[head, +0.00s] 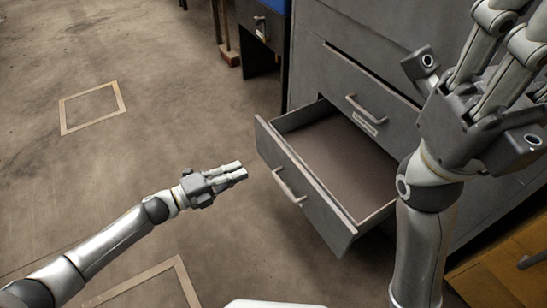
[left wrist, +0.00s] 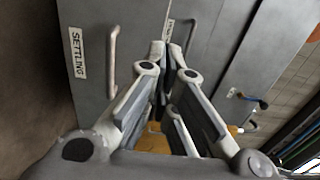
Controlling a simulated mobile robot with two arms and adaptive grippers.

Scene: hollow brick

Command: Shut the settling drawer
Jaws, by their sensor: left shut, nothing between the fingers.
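The settling drawer (head: 310,192) is pulled well out of the grey cabinet (head: 345,85) in the head view. Its brown inside looks empty, and its bar handle (head: 289,187) is on the front. In the left wrist view, the drawer front shows a SETTLING label (left wrist: 75,52) beside the handle (left wrist: 112,60). My left gripper (head: 241,172) is shut and empty, just left of the drawer front, with a gap to the handle. My right gripper (head: 503,35) is raised at the right, near the camera; its fingertips run off the top edge.
A shut drawer with a handle (head: 366,108) and a label is above the open one. A dark unit (head: 262,28) stands behind, and a wooden one (head: 510,262) is at the lower right. The concrete floor (head: 160,130) at left is clear apart from taped outlines.

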